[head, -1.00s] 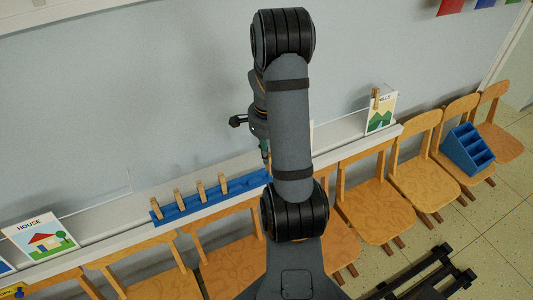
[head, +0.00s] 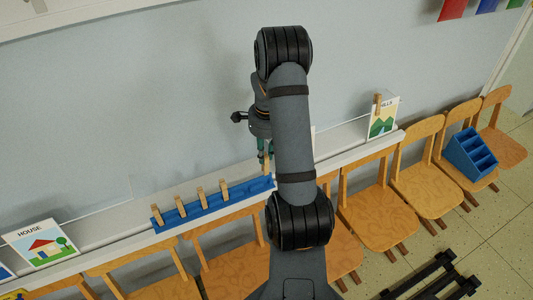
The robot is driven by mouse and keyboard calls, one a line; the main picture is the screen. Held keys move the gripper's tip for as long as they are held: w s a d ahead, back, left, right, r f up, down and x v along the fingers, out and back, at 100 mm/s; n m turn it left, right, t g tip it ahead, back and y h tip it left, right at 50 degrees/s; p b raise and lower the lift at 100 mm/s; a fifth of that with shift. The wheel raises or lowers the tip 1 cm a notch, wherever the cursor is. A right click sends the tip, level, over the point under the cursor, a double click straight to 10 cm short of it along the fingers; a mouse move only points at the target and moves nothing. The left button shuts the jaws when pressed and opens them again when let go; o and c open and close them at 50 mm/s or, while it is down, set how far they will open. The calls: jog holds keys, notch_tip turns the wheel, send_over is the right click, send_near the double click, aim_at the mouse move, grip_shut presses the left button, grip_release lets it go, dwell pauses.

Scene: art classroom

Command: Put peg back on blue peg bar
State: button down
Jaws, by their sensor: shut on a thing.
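The blue peg bar (head: 213,208) lies on the white ledge, with several wooden pegs (head: 199,197) standing along it. My gripper (head: 265,156) is above the bar's right end, partly hidden behind my arm. It is shut on a wooden peg (head: 267,168), of which a short light strip shows below the fingers. The peg's lower end is close to the bar's right end. I cannot tell whether it touches the bar or sits in it.
A HOUSE card (head: 40,244) leans at the ledge's left, and a HILLS card (head: 383,117) with a wooden peg (head: 377,103) stands at the right. Wooden chairs (head: 375,212) line the front of the ledge. A blue tiered rack (head: 470,153) rests on one chair.

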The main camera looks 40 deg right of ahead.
jog(key=shift+w+f, duration=0.25)
jog(key=shift+f+b, duration=2)
jog(key=shift+f, duration=0.4)
jog(key=c, duration=1.6)
grip_release()
jog(key=shift+o, duration=1.3)
jog(key=shift+s+a+r+p, duration=0.1)
jog(key=shift+s+r+p, duration=0.1)
jog(key=shift+r+p, duration=1.2)
jog(key=shift+s+r+p, duration=0.15)
jog(key=shift+r+p, duration=0.55)
jog(key=shift+r, duration=1.4)
